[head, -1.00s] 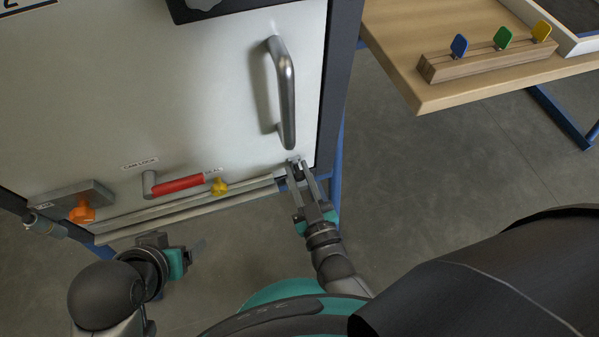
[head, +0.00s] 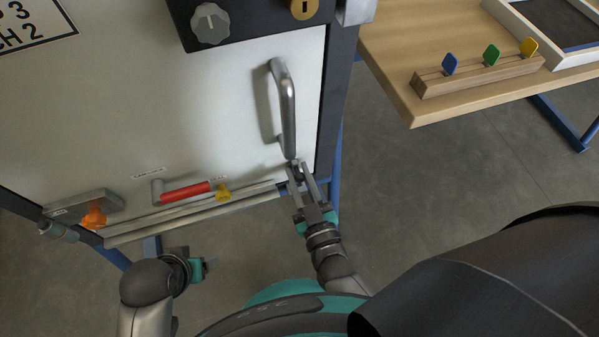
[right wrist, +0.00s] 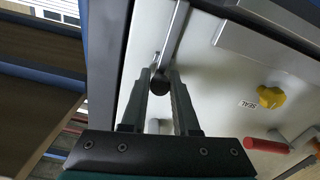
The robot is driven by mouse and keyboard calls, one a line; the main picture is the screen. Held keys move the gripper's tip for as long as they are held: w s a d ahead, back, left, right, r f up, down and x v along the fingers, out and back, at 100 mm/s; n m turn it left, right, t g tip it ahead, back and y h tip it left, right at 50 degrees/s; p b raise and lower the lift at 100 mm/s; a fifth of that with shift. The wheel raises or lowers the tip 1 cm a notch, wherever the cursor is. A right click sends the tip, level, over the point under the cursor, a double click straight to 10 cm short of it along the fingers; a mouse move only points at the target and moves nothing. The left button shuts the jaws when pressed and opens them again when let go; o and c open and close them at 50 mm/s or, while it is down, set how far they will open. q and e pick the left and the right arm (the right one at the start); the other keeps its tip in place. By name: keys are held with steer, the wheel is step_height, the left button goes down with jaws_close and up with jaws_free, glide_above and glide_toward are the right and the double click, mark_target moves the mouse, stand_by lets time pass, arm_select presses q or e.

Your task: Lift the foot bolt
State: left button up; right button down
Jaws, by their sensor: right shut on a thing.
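The foot bolt shows as a small dark knob (right wrist: 160,85) at the lower right corner of the pale door, just below the grey door handle (head: 287,108). My right gripper (head: 299,172) is shut on this knob. In the right wrist view, the two fingers (right wrist: 165,82) stand on either side of it; in the head view, they mostly hide it. My left gripper (head: 204,268) is low at the left, in front of the floor and away from the door. Its fingers are too small and edge-on to tell their opening.
A red lever (head: 186,192), a yellow knob (head: 222,192) and an orange knob (head: 94,218) sit along the door's lower edge. A wooden table (head: 400,75) at the right carries a rack (head: 480,77) of coloured keys. Open floor lies between.

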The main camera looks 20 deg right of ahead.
steer(key=shift+w+r, duration=0.2)
steer(key=shift+r, duration=0.25)
steer(key=c, duration=1.1)
jaws_free()
steer(key=o, duration=0.4)
steer(key=shift+s+f, duration=0.15)
steer(key=shift+f, duration=0.05)
arm_select(q)
steer(key=shift+s, duration=0.15)
arm_select(e)
steer(key=shift+o, duration=0.2)
